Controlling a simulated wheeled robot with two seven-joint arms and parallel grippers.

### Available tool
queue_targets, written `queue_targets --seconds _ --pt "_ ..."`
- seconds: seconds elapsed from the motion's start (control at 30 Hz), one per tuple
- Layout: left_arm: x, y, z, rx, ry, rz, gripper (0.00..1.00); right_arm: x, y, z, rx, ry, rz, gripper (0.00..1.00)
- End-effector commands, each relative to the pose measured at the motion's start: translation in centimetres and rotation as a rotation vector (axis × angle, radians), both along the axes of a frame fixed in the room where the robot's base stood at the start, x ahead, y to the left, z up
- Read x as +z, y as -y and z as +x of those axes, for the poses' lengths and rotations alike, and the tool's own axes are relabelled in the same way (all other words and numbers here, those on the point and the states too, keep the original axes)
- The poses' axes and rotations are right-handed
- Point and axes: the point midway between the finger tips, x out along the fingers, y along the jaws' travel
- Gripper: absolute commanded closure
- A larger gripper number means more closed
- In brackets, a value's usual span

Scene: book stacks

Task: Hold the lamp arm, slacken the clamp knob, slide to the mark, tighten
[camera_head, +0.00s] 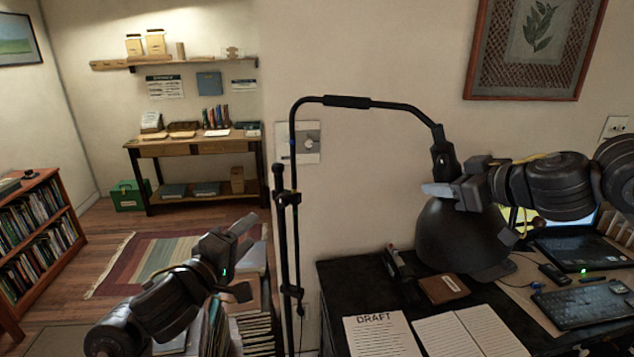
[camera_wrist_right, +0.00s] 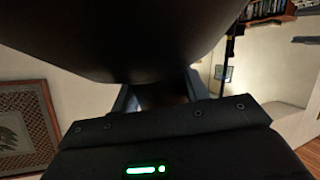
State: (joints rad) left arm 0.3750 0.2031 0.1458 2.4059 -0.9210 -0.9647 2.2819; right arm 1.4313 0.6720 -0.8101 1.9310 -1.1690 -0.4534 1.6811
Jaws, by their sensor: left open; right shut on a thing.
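A black floor lamp has a thin upright pole (camera_head: 297,245) and a curved lamp arm (camera_head: 345,102) that reaches right to a large dark shade (camera_head: 455,235). No mark is clear to me. My right gripper (camera_head: 462,200) is at the lamp head, shut on a dark part there. In the right wrist view the shade (camera_wrist_right: 140,35) fills the top, with a dark part between the fingers. My left gripper (camera_head: 248,262) is open and empty, left of the pole and apart from it.
A black desk (camera_head: 345,280) at the right bears a DRAFT sheet (camera_head: 380,335), an open notebook, a brown box (camera_head: 443,288) and a laptop (camera_head: 575,245). Book stacks (camera_head: 250,325) stand below my left gripper. A low bookcase (camera_head: 40,235) stands far left.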

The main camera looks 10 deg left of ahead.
Motion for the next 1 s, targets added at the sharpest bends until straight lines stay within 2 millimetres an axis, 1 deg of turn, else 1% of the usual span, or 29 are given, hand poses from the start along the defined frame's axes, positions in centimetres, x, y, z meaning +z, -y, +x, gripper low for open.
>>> queue_targets --seconds 0.03,0.17,1.0 --pt "0.0 0.0 0.0 0.0 0.0 0.0 0.49 0.3 0.0 0.0 -0.001 0.005 0.004 0.82" --pt "0.0 0.0 0.0 0.0 0.0 0.0 0.49 -0.2 0.0 0.0 -0.001 0.004 0.004 0.82" --pt "0.0 0.0 0.0 0.0 0.0 0.0 0.49 -3.8 0.1 0.1 -0.002 0.004 0.003 0.82"
